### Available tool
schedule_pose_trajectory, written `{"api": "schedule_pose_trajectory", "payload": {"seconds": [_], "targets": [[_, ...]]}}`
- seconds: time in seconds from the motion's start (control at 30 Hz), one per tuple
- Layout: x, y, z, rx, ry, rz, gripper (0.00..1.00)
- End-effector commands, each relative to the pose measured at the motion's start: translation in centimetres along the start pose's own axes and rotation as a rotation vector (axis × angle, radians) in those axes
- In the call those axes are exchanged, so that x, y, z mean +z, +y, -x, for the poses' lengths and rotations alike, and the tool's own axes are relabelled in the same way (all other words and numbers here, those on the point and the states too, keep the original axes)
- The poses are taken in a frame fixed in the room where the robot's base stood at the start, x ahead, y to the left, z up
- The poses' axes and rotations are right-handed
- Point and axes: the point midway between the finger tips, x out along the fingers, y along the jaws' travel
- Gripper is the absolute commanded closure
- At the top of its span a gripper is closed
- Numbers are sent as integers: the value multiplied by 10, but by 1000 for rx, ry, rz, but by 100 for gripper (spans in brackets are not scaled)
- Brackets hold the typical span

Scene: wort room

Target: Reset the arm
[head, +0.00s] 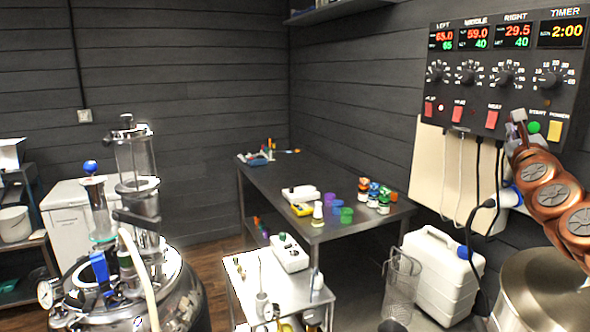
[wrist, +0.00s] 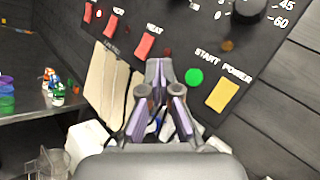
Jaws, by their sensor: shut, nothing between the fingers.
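My gripper (head: 519,118) is at the right of the head view, at the end of my copper-coloured arm, in front of the lower right part of the control panel (head: 485,90). In the wrist view its fingers (wrist: 158,72) come together and hold nothing. The tips appear close to the panel's lower edge, left of the green START button (wrist: 194,77) and the yellow POWER switch (wrist: 222,95). I cannot tell whether they touch the panel. The timer display (head: 562,32) reads 2:00.
Cables hang below the panel beside a beige board (wrist: 107,80). A large metal pot (head: 540,285) stands under my arm. A white jerrycan (head: 440,270) and clear jug (head: 402,285) stand left of it. A dark table (head: 300,175) holds small bottles. A steel vessel (head: 130,280) is at left.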

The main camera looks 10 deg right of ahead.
Motion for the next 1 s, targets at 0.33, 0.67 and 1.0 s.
{"api": "schedule_pose_trajectory", "payload": {"seconds": [0.33, 0.67, 1.0], "targets": [[70, 153, 51, 417, -95, 403, 100], [83, 302, 187, 918, -304, 965, 100], [17, 362, 371, 1467, -623, 1519, 100]]}}
